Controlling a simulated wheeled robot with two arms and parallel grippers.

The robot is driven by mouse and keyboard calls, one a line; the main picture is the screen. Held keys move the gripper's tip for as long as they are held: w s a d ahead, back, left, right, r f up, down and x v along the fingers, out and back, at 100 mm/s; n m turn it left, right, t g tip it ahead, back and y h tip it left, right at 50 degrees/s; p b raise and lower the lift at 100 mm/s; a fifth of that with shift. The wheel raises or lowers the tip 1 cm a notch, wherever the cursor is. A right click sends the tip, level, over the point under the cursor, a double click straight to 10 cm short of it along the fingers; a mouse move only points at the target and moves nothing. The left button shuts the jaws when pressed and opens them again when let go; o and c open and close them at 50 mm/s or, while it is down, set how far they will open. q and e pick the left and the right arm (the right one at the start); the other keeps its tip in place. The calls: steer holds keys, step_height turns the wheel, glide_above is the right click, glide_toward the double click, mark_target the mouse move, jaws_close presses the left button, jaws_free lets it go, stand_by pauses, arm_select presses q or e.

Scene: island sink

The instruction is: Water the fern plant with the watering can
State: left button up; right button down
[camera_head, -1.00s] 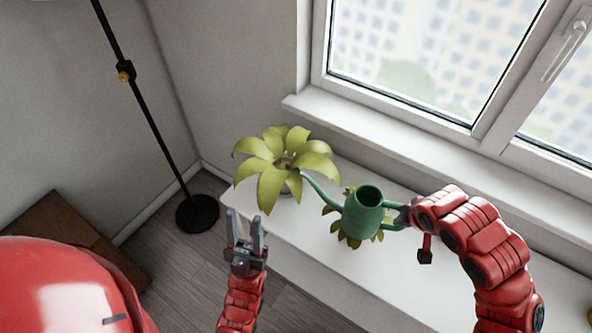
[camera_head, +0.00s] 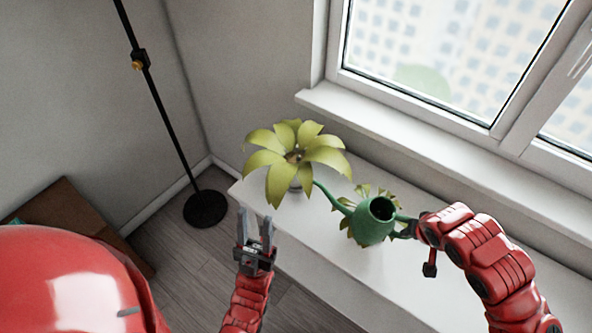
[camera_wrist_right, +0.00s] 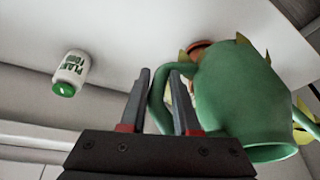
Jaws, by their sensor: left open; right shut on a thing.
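A plant with broad yellow-green leaves (camera_head: 265,160) stands in a pot at the left end of the white ledge. A green watering can (camera_head: 370,229) is beside it in the head view, tilted, its spout reaching left to the plant's right-hand leaves. The spout tip is hard to make out there. My right gripper (camera_wrist_right: 160,75) is shut on the can's handle, with the can body (camera_wrist_right: 232,95) to the right in the right wrist view. My left gripper (camera_head: 255,215) is open and empty, in front of the ledge's left end.
A white plant food bottle (camera_wrist_right: 72,68) with a green cap shows in the right wrist view. A black floor lamp (camera_head: 205,208) stands left of the ledge (camera_head: 330,255). A window is behind.

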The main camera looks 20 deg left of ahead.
steer(key=shift+s+a+f, duration=0.1)
steer(key=shift+s+a, duration=0.1)
steer(key=shift+a, duration=0.05)
